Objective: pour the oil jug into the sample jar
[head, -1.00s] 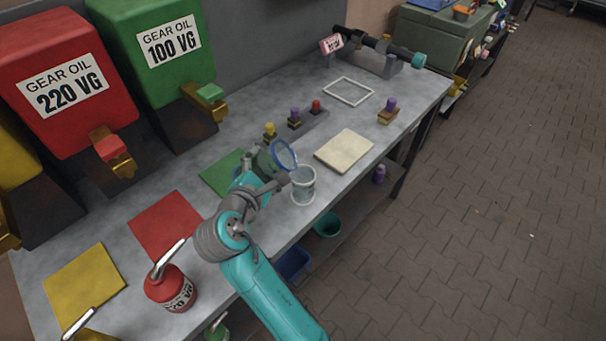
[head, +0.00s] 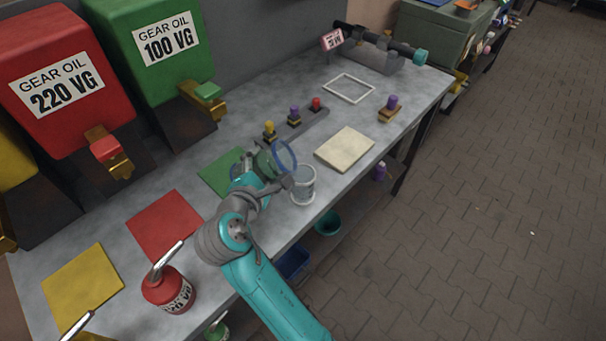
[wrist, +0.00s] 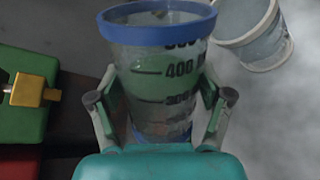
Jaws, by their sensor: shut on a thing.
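The oil jug (wrist: 160,85) is a clear graduated beaker with a blue rim. My gripper (wrist: 158,110) is shut around its sides in the wrist view. In the head view the jug's blue rim (head: 285,157) is tipped over to the right, its mouth facing the sample jar. The sample jar (head: 303,187) is a clear jar standing upright near the bench's front edge, just right of and below the jug's rim. It also shows at the top right of the wrist view (wrist: 252,38). I see no stream between them, and the oil level is unclear.
A cream pad (head: 345,149) lies right of the jar. Behind stand knobs on a grey strip (head: 300,127). A red oil can (head: 168,289) is at the front left. Green (head: 153,45) and red (head: 62,75) oil tanks line the back.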

